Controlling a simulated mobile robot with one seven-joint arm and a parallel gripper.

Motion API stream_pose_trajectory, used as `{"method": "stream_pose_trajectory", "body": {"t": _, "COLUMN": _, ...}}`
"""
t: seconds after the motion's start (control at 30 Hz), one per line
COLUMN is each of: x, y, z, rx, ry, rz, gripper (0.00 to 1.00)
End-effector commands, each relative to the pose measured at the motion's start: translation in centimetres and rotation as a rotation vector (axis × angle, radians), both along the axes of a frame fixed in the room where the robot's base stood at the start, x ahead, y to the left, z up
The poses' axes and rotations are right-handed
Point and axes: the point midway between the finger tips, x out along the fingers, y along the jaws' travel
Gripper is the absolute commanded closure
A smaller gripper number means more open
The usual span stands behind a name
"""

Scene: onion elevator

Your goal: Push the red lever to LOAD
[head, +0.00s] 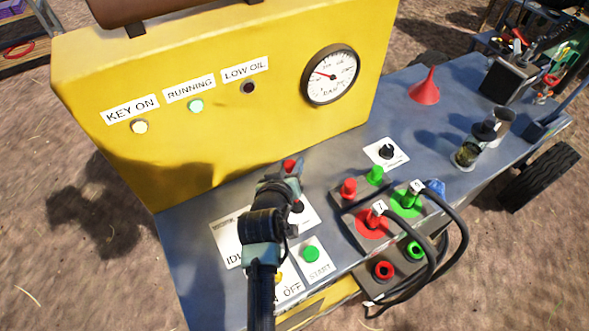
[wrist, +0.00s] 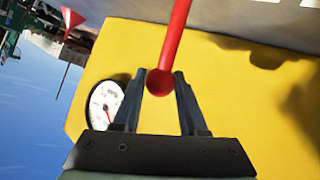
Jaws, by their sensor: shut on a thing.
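In the wrist view the red lever (wrist: 176,38) is a rod ending in a round knob between my fingertips. My gripper (wrist: 161,80) is shut on that knob. In the head view my gripper (head: 290,171) is over the lever's white label plate (head: 229,234). Part of an "IDL" marking shows on the plate; my arm hides the rest, and I cannot read LOAD.
A yellow panel (head: 170,60) with indicator lamps and a gauge (head: 331,74) stands behind. A green START button (head: 311,253) is close to my arm. Red and green plugs with black cables (head: 455,225) are at the right. A red funnel (head: 425,88) stands farther back.

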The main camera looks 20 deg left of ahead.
Motion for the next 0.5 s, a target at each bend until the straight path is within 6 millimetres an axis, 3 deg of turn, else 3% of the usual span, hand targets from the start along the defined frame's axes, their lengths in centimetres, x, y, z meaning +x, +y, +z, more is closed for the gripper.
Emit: {"method": "stream_pose_trajectory", "body": {"t": 0.5, "x": 0.73, "y": 1.1, "z": -0.39, "rx": 0.008, "ry": -0.005, "rz": 0.003, "gripper": 1.0}}
